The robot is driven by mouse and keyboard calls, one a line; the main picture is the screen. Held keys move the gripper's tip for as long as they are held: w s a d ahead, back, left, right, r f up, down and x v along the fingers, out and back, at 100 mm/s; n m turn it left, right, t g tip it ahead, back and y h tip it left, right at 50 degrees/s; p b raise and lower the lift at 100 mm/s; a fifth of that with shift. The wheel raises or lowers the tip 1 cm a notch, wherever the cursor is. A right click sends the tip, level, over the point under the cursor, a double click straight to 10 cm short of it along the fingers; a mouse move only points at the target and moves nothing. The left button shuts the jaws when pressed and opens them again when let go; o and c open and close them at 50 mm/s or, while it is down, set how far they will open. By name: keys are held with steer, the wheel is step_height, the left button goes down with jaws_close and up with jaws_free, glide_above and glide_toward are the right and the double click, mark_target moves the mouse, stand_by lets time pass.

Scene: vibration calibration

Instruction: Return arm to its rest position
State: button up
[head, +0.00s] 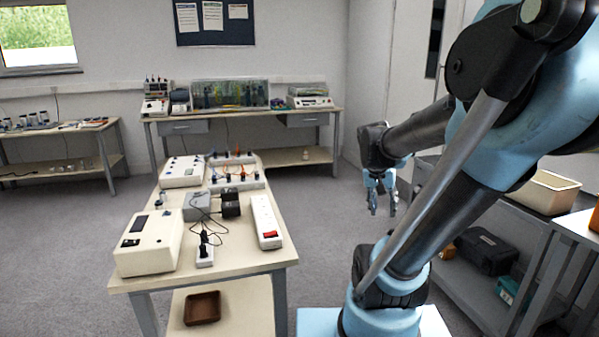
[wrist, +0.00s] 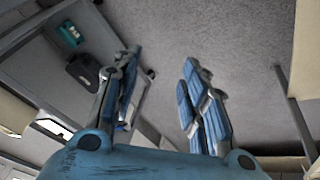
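My gripper (head: 383,204) hangs at the end of my blue and black arm, right of the middle in the head view. Its fingers point down, over the floor between the wooden workbench (head: 228,262) on the left and the grey shelf cart on the right. In the wrist view my gripper (wrist: 160,105) shows two blue-padded fingers spread apart with only carpet between them. It is open and empty, and touches nothing that I can see. The arm is bent and raised above its base mount.
The workbench holds beige instrument boxes (head: 151,243), a white power strip (head: 266,221) and black adapters. The grey cart (head: 470,290) on the right carries a tan bin (head: 545,192) and a black case (head: 486,251). Another bench (head: 240,115) stands at the back wall. Grey carpet lies open between.

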steer(key=s+a+f+n+y, duration=0.3)
steer(key=s+a+f+n, duration=0.2)
steer(key=s, duration=0.6)
steer(key=shift+s+a+f, duration=0.35)
steer(key=shift+a+f, duration=0.5)
steer(key=shift+a, duration=0.15)
